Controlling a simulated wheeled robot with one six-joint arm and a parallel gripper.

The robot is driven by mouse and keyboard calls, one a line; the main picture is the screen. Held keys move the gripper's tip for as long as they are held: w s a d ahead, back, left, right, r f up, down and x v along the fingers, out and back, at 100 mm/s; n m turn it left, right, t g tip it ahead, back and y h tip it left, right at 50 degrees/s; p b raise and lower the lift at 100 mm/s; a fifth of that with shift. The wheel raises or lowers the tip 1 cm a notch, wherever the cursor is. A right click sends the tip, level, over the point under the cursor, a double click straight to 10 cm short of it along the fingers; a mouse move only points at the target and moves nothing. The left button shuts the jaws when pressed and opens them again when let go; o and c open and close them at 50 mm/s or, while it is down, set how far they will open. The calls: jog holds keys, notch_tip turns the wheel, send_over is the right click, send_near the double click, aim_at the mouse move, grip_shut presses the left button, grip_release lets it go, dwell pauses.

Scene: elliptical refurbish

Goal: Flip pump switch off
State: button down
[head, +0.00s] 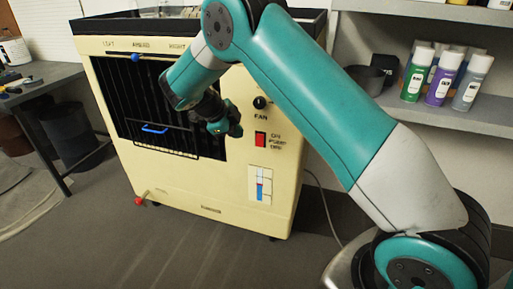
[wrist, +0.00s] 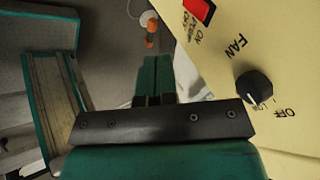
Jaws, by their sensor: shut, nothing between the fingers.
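The pump switch (head: 260,139) is a small red rocker on the right of the cream cooler's front, below the fan knob. ON, PUMP and OFF are printed beside it. Which side of the rocker is pressed is too small to tell. In the wrist view the red switch (wrist: 200,10) is at the top edge, partly cut off. My gripper (head: 228,125) is in front of the cooler, left of the switch in the head view. In the wrist view its teal fingers (wrist: 154,78) are together and empty, apart from the switch.
The fan knob (head: 260,102) is above the switch; it also shows in the wrist view (wrist: 255,86). A level gauge (head: 260,186) is below. A black grille (head: 150,105) with a blue handle is on the left. Shelf bottles (head: 440,85) stand right, behind my arm.

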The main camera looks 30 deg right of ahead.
aim_at(256, 143)
jog(key=d+f, duration=0.3)
jog(key=w+d+f, duration=0.1)
jog(key=d+f, duration=0.2)
jog(key=w+d+f, duration=0.1)
jog(key=d+f, duration=0.1)
jog(key=shift+w+d+f+b, duration=0.15)
jog(key=shift+d+f+b, duration=0.25)
